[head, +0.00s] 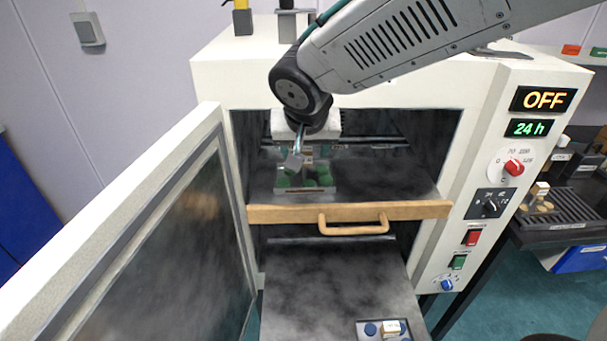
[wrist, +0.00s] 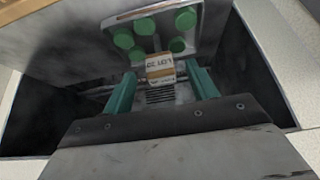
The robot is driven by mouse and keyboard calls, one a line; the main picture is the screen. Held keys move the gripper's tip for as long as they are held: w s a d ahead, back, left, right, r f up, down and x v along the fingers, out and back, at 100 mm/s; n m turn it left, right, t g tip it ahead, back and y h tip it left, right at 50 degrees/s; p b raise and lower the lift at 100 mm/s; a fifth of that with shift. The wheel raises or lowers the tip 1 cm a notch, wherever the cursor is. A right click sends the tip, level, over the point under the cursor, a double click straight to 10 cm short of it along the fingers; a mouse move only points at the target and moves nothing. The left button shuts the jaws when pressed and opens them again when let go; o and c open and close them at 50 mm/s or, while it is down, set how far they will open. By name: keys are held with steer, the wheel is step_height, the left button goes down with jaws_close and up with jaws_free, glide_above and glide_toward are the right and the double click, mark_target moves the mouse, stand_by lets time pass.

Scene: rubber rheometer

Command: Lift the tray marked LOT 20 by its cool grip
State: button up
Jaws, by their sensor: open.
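A small metal tray (head: 305,189) with several green discs sits on the upper shelf inside the open oven. In the wrist view the tray (wrist: 164,24) is at the top, with a light block-shaped grip (wrist: 160,72) at its near edge. The grip's label reads LOT and a number that looks like 20, though it is small. My gripper (wrist: 162,80) is open, with one green finger on each side of the grip. In the head view my gripper (head: 297,158) reaches into the oven and partly hides the tray.
The oven door (head: 150,240) stands open at the left. A wooden bar with a handle (head: 353,228) fronts the upper shelf. A lower shelf (head: 335,280) sticks out and bears another tray (head: 368,323) with blue discs. The panel display (head: 543,99) reads OFF.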

mark_target(304, 166)
steer(key=x, duration=0.4)
steer(key=shift+w, duration=0.1)
steer(key=c, duration=1.2)
steer(key=shift+r, duration=0.15)
